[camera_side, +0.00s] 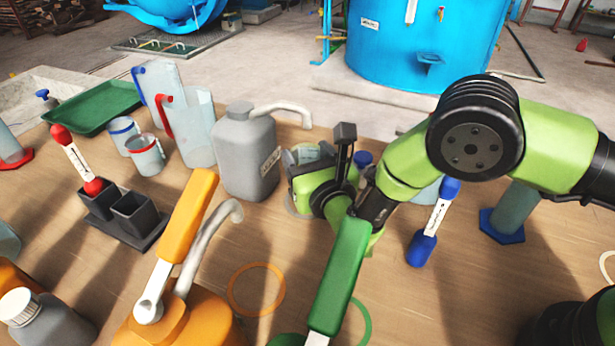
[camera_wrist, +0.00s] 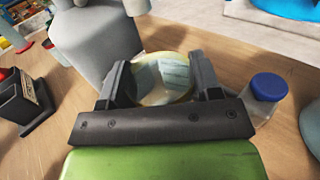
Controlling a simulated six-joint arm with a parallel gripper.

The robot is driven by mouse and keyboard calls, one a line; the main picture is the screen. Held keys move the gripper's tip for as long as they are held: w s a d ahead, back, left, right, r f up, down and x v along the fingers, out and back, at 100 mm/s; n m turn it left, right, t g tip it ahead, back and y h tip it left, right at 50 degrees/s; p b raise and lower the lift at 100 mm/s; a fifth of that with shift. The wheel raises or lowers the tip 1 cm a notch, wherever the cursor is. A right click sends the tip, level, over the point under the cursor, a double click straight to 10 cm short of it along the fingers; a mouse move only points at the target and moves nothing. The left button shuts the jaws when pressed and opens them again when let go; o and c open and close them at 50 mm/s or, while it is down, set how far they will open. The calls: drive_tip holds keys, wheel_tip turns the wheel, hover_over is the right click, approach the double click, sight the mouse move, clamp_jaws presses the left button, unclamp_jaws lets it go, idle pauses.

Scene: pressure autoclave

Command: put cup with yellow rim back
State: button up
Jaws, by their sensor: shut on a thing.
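The cup with the yellow rim (camera_wrist: 166,78) is clear with a pale yellow rim, seen between my two fingers in the wrist view. My gripper (camera_wrist: 161,70) is shut on it, with one dark finger on each side. In the side view my gripper (camera_side: 308,172) is just right of the grey canister, low over the table. There my own wrist hides most of the cup, and I cannot tell whether its base touches the table. Two similar cups, one with a blue rim (camera_side: 122,136) and one with a red rim (camera_side: 146,157), stand at the left.
The grey canister (camera_side: 247,155) stands close to my gripper. A blue-capped jar (camera_wrist: 266,92) is close to its right. Pitchers (camera_side: 199,130), a green tray (camera_side: 95,107) and a dark holder (camera_side: 135,215) are at left. An orange jug (camera_side: 180,318) is in front; an orange ring (camera_side: 232,290) lies beside it.

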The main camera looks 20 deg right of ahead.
drive_tip(key=shift+f, duration=1.8)
drive_tip(key=shift+f, duration=0.15)
drive_tip(key=o, duration=1)
drive_tip(key=shift+c, duration=0.2)
drive_tip(key=shift+s+r, duration=0.1)
drive_tip(key=shift+r, duration=0.1)
drive_tip(key=s, duration=1.2)
